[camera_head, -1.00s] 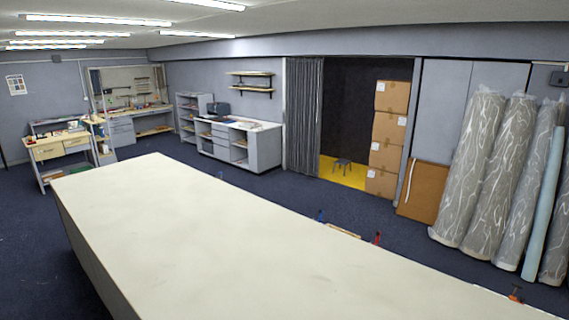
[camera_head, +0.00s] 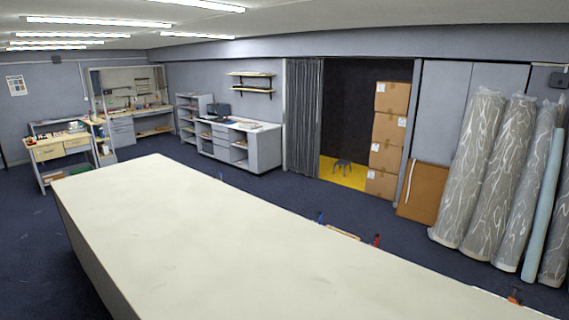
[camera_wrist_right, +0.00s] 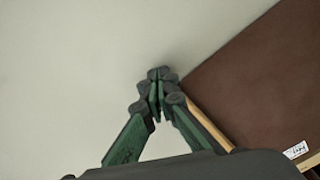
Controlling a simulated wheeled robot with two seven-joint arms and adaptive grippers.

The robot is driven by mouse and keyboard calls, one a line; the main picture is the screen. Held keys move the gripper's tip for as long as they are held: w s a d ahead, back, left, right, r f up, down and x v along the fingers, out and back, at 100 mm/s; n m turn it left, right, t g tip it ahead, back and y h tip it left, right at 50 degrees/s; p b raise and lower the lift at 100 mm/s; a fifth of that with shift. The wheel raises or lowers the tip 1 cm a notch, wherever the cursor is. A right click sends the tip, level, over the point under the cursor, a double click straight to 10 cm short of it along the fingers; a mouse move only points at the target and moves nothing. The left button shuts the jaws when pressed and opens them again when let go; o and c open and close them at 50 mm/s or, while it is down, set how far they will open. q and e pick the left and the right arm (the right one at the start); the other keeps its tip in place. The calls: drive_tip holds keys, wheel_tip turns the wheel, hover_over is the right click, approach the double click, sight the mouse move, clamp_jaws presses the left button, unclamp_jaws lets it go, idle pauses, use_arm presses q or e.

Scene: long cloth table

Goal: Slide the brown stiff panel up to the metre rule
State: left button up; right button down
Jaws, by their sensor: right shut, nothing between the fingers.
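A brown panel (camera_wrist_right: 255,85) lies on the pale table at the right of the right wrist view, running out of the picture. One corner of it is close to my right gripper (camera_wrist_right: 160,75), and a small white label (camera_wrist_right: 296,150) shows at its lower right. My right gripper is shut and empty, with its fingertips just left of that corner. I cannot tell whether they touch it. A tan strip (camera_wrist_right: 212,125) shows along the panel's near side, partly behind a finger. I cannot make out the metre rule for certain. My left gripper is in neither view.
The long cloth table (camera_head: 200,230) looks bare in the head view. Small clamp-like red and blue items (camera_head: 376,240) show at its far edge. Wrapped rolls (camera_head: 475,175) stand at the right wall, beside a leaning brown board (camera_head: 423,193).

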drive_tip(key=shift+s+a+p, duration=0.35)
drive_tip(key=shift+s+p, duration=0.05)
drive_tip(key=shift+s+a+f+p, duration=0.2)
drive_tip(key=shift+s+a+p, duration=0.4)
drive_tip(key=shift+s, duration=0.15)
drive_tip(key=shift+w+d+r+p, duration=0.3)
drive_tip(key=shift+r+p, duration=0.5)
drive_tip(key=shift+r, duration=0.25)
drive_tip(key=shift+w+d+r+p, duration=0.25)
drive_tip(key=shift+w+r+p, duration=0.1)
drive_tip(key=shift+r+p, duration=0.6)
drive_tip(key=shift+w+d+r+p, duration=0.3)
drive_tip(key=shift+r+p, duration=0.35)
drive_tip(key=shift+r, duration=0.55)
